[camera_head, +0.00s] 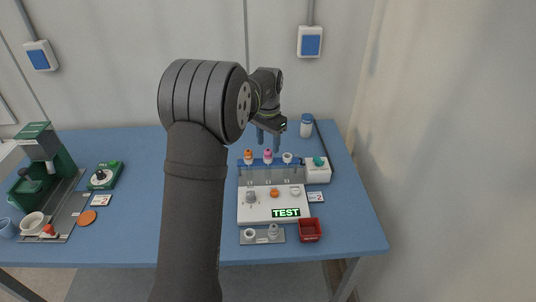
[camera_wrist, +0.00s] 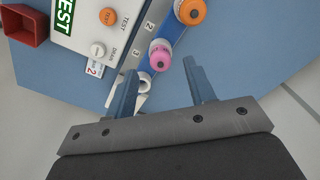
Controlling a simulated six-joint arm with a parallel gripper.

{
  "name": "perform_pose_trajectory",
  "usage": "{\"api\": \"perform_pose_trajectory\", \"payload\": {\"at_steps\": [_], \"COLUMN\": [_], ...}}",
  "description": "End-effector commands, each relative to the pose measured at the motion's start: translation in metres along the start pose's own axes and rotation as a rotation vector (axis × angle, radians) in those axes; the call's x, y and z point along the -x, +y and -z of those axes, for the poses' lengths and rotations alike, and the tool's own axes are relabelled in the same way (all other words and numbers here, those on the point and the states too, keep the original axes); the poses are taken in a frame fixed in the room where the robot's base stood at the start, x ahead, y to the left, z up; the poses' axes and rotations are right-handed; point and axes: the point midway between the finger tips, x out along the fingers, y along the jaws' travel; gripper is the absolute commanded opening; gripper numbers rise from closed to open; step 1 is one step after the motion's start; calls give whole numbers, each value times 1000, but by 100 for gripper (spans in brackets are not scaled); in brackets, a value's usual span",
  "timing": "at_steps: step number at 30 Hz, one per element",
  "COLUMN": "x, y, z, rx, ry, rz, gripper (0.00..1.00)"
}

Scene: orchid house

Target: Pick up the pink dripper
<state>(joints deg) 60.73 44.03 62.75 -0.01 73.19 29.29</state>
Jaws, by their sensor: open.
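The pink dripper (camera_head: 268,154) stands in the blue rack (camera_head: 256,172) at the back of the white test board, between an orange-topped dripper (camera_head: 248,154) and a white-topped one (camera_head: 287,156). In the wrist view the pink dripper (camera_wrist: 161,54) shows its pink top, with a pale body below. My gripper (camera_head: 268,143) is open and empty, just above and behind the pink top in the head view. In the wrist view my gripper (camera_wrist: 160,67) has its fingertips spread on either side of the pink dripper's near end. I cannot tell the height gap.
The orange-topped dripper (camera_wrist: 191,11) is close beside the pink one, and the white-topped one (camera_wrist: 145,86) is partly hidden by a finger. A white box (camera_head: 317,172), blue-capped bottle (camera_head: 307,127) and red bin (camera_head: 310,230) stand right.

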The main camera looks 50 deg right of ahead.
Motion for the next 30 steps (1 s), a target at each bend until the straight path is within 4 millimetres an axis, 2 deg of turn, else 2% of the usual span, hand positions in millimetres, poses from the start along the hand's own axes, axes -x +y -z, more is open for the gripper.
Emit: {"api": "perform_pose_trajectory", "payload": {"at_steps": [3, 6, 14, 17, 22, 30], "x": [-20, -29, -33, -32, -32, -32], "y": [0, 0, 0, 0, 0, 0], "z": [-1, -1, 0, 0, 0, 0], "rx": [0, 0, 0, 0, 0, 0], "ry": [-3, -1, 0, 0, 0, 0], "rz": [-2, -1, 0, 0, -1, 0], "gripper": [50, 50, 50, 34, 2, 2]}}
